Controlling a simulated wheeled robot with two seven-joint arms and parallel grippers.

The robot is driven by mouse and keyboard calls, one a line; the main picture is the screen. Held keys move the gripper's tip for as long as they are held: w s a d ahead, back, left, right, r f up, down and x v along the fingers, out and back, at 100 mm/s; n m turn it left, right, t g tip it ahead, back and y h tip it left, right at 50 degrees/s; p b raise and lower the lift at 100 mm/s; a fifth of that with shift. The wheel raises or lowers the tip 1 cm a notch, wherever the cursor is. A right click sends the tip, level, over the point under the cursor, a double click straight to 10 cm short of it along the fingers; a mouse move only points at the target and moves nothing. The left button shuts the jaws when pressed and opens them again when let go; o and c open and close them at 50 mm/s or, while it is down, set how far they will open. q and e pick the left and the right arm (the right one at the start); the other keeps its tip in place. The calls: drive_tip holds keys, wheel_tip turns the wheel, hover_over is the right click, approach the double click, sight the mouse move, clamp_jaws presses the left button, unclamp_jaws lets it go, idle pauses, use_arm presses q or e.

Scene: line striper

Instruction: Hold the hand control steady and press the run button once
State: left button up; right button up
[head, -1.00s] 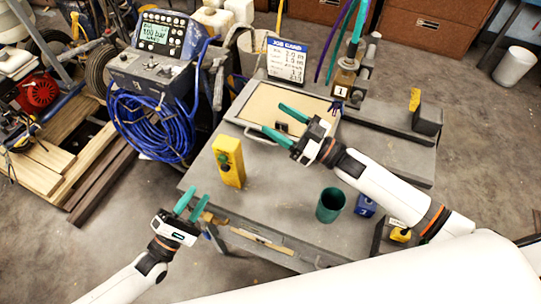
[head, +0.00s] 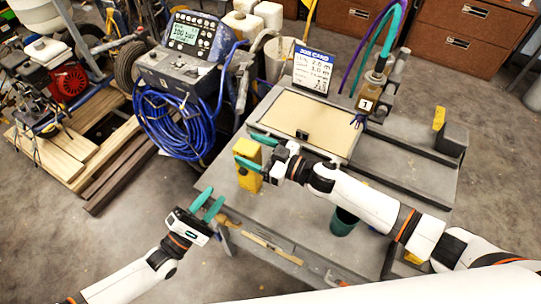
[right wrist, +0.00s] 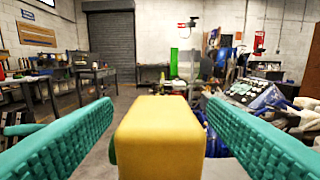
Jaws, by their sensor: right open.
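The hand control, a yellow upright box (head: 248,180), stands at the left side of the grey workbench. In the head view a small dark button shows on its front face; I cannot tell its label. My right gripper (head: 250,150) is at the top of the box, with one teal finger on each side of it. In the right wrist view the yellow box (right wrist: 158,135) sits between the spread fingers, with gaps showing. My left gripper (head: 207,203) is open and empty, off the bench's left edge, below and left of the box.
A teal cup (head: 343,222) stands under my right arm. A striper console with a display (head: 190,38) and a blue hose coil (head: 170,125) stand at the left.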

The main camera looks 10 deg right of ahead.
drive_tip(key=shift+x, duration=1.05)
drive_tip(key=c, duration=1.2)
drive_tip(key=o, duration=0.5)
use_arm(q)
drive_tip(key=shift+c, duration=0.6)
use_arm(e)
drive_tip(key=c, duration=0.5)
use_arm(q)
clamp_jaws()
